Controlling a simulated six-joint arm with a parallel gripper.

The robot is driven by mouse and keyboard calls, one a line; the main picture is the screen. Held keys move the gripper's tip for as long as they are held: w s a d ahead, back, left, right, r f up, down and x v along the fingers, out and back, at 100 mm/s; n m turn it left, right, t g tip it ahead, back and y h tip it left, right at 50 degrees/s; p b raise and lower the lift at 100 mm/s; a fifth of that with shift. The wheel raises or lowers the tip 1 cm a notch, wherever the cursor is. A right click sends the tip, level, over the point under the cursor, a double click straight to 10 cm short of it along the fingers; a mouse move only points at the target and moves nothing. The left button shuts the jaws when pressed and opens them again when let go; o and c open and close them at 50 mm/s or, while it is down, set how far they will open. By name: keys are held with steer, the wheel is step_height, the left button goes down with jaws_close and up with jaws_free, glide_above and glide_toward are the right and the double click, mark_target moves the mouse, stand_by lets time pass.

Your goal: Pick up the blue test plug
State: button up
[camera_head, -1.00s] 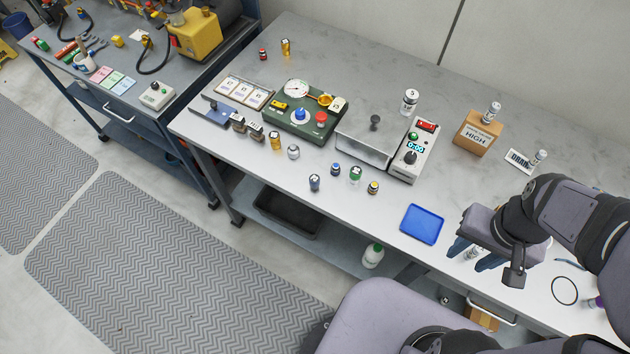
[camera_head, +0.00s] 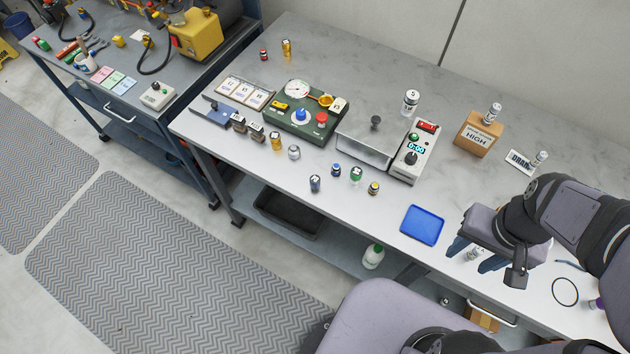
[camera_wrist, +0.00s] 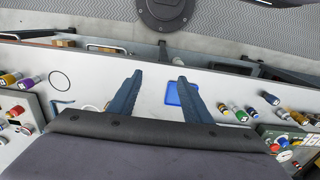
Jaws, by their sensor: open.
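In the head view my gripper (camera_head: 475,257) is over the right front of the bench, fingers apart and empty. A small plug with a blue top (camera_head: 336,169) stands upright on the bench, well left of my gripper. Nearby stands a grey-and-blue cylinder (camera_head: 315,183); I cannot tell for certain which is the test plug. In the wrist view my gripper (camera_wrist: 160,76) is open above bare bench, with the small cylinders to its right. A small pale item (camera_head: 474,253) shows between the fingers in the head view, partly hidden.
A blue tray (camera_head: 423,224) lies left of my gripper. A green-topped plug (camera_head: 355,174) and a yellow-and-black one (camera_head: 373,188) stand beside the blue-topped plug.

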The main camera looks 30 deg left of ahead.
step_height(320, 180, up, 5)
steer(key=w+a+f+n+t+y+b, duration=0.1)
steer(key=w+a+n+t+y+b, duration=0.15)
steer(key=w+a, duration=0.6)
steer(key=w+a+f+n+t+y+b, duration=0.1)
steer(key=w+a+t+y+b, duration=0.3)
steer(key=a, duration=0.7)
steer(key=w+a+r+t+b, duration=0.1)
steer(key=w+a+t, duration=0.15)
steer(key=a, duration=0.65)
steer(key=w+a+r+t+b, duration=0.1)
steer(key=a+r+t+b, duration=0.15)
steer(key=a, duration=0.65)
steer(key=s+a+f+m+t+h+b, duration=0.1)
steer(key=s+f+t+h+b, duration=0.15)
steer(key=s, duration=0.55)
steer(key=s+f+m+t+h+b, duration=0.1)
steer(key=s+m+t+h+b, duration=0.2)
steer(key=s, duration=0.6)
steer(key=n+t, duration=0.1)
glide_toward(313, 183)
steer(key=w, duration=0.4)
steer(key=shift+w+a+p, duration=0.15)
steer(key=shift+w+p, duration=0.8)
steer(key=shift+w, duration=0.55)
steer(key=shift+w+a+p, duration=0.15)
steer(key=shift+w+p, duration=0.8)
steer(key=shift+w, duration=0.6)
steer(key=shift+w+a+f, duration=0.1)
steer(key=shift+w, duration=0.5)
